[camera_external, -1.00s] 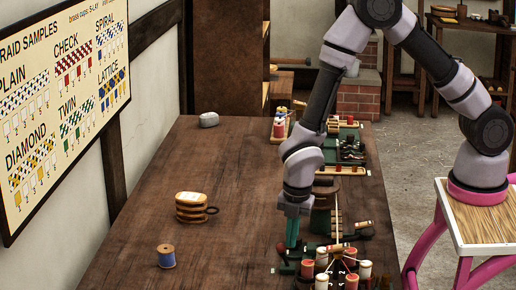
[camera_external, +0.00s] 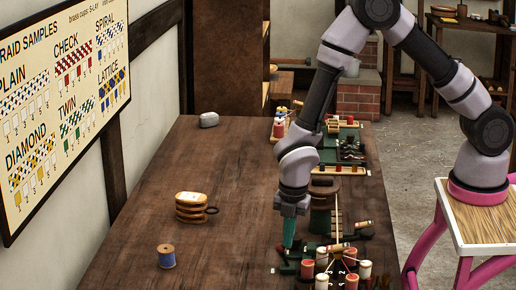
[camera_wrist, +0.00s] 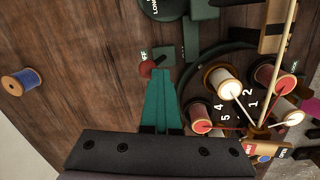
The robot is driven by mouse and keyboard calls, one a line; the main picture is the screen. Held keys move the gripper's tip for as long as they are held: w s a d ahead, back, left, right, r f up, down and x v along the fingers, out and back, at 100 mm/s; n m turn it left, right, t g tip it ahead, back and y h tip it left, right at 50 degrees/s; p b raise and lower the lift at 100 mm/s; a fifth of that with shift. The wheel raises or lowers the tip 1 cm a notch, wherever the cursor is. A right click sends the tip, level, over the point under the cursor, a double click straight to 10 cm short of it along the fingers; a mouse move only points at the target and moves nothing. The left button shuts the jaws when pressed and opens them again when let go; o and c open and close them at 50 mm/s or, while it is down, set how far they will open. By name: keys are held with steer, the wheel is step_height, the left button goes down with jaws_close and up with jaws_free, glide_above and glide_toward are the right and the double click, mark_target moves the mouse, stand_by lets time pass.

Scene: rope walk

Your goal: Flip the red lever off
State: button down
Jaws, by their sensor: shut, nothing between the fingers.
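The red lever shows in the wrist view as a small red ball knob (camera_wrist: 146,68) beside a dark green block, with an "OFF" label close to it. My gripper (camera_wrist: 160,73) has its teal fingers together and empty, the tips just right of the knob; I cannot tell whether they touch it. In the external view my gripper (camera_external: 288,246) points down at the left end of the green braiding machine, slightly tilted. The knob is mostly hidden or too small to make out clearly there.
A ring of red and white bobbins (camera_external: 308,268) stands right of my gripper. The table's left side is mostly clear.

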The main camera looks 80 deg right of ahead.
step_height(320, 180, up, 10)
steer(key=w, duration=0.2)
steer(key=shift+w+a+f, duration=0.2)
steer(key=shift+w+a, duration=0.05)
steer(key=shift+a, duration=0.1)
